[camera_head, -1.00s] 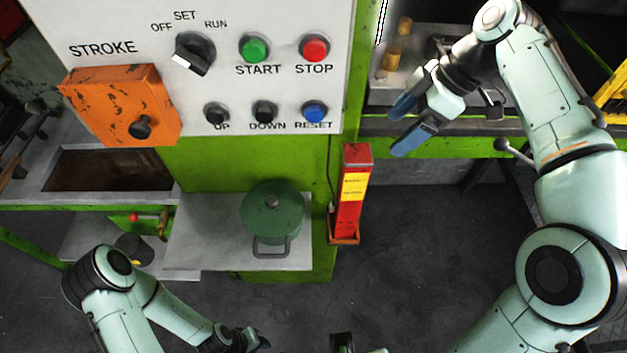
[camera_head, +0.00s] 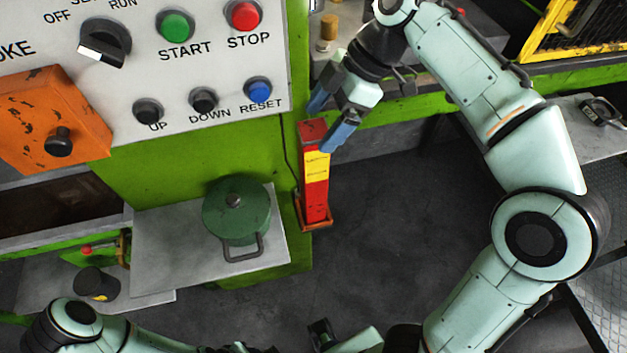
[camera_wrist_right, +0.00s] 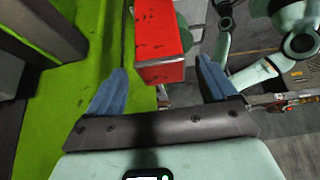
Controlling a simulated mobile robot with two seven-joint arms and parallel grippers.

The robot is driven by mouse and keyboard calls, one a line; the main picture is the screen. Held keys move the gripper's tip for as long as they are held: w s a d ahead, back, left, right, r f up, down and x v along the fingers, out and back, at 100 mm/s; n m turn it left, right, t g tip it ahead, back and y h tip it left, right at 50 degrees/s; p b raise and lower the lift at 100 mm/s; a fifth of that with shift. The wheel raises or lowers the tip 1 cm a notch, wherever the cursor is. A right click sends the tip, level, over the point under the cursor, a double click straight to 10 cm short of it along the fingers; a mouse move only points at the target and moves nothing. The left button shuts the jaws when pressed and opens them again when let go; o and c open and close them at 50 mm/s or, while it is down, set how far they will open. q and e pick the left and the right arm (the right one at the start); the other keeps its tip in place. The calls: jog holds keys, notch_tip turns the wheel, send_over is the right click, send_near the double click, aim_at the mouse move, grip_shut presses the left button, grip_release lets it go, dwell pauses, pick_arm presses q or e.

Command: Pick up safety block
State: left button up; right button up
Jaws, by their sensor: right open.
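The safety block (camera_head: 316,185), a tall red block with a yellow label, stands upright in a small red-brown holder (camera_head: 316,225) against the green press column. My right gripper (camera_head: 327,120) is open at the block's upper end. In the head view, its blue fingers lie on either side of the block's top. In the right wrist view, the red block (camera_wrist_right: 160,38) lies between and just beyond the fingertips of the gripper (camera_wrist_right: 163,68), with gaps visible on both sides. My left arm is low in the head view; its gripper's jaws cannot be made out.
The control panel (camera_head: 225,75) with buttons and the orange box (camera_head: 40,120) are left of the block. A green lidded pot (camera_head: 236,210) sits on a grey shelf (camera_head: 160,250) beside it. Dark open floor (camera_head: 400,190) lies to the right.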

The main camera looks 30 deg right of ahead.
aim_at(317, 128)
jog(key=x, duration=0.3)
jog(key=shift+a+f+b, duration=0.25)
jog(key=shift+f+b, duration=0.05)
jog(key=shift+b, duration=0.05)
grip_shut()
jog(key=shift+r, duration=0.15)
